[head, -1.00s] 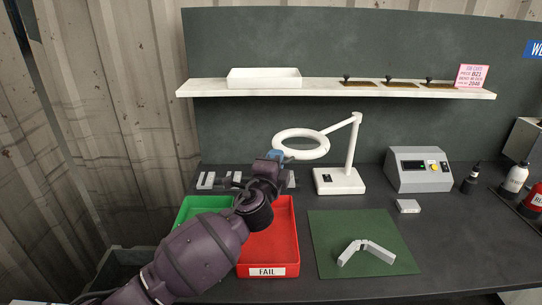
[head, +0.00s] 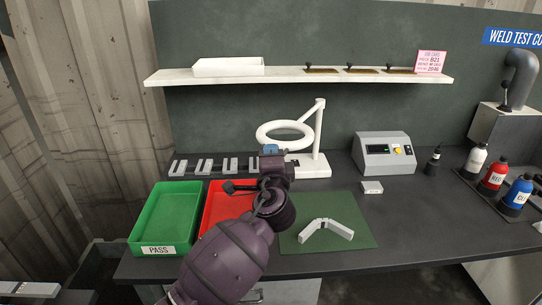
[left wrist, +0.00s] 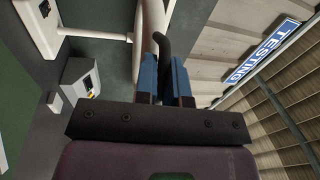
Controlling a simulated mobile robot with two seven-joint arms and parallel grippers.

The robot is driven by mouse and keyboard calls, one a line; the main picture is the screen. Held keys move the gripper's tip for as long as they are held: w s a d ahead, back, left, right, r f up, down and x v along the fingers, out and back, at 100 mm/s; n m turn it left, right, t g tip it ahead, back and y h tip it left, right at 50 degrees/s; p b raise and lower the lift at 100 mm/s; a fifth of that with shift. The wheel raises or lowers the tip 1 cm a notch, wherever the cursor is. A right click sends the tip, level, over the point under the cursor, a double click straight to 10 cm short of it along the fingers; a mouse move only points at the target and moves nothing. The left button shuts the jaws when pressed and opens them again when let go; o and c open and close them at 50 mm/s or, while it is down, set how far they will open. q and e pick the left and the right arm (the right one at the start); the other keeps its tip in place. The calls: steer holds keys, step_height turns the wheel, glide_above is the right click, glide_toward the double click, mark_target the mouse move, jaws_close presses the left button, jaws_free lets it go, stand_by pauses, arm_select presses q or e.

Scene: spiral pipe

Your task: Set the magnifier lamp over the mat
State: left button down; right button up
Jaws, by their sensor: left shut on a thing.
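The white magnifier lamp (head: 318,145) stands on its base behind the green mat (head: 360,238), its ring held out left of the post. The ring is behind the mat, not above it. My left gripper (head: 271,150) is at the ring's near edge. In the left wrist view, its blue fingers (left wrist: 165,82) are shut on a dark curved handle (left wrist: 162,48) beside the white ring (left wrist: 141,45). The lamp base (left wrist: 38,22) also shows there. A grey angled part (head: 325,229) lies on the mat. My right gripper is not in view.
A green PASS tray (head: 137,232) and a red tray (head: 207,215), partly hidden by my arm, are left of the mat. A grey meter box (head: 384,154), a small block (head: 372,187) and bottles stand right. A shelf (head: 300,79) hangs above.

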arm_select(q)
steer(key=shift+s+d, duration=0.25)
steer(key=shift+d, duration=0.15)
steer(key=c, duration=1.2)
jaws_free()
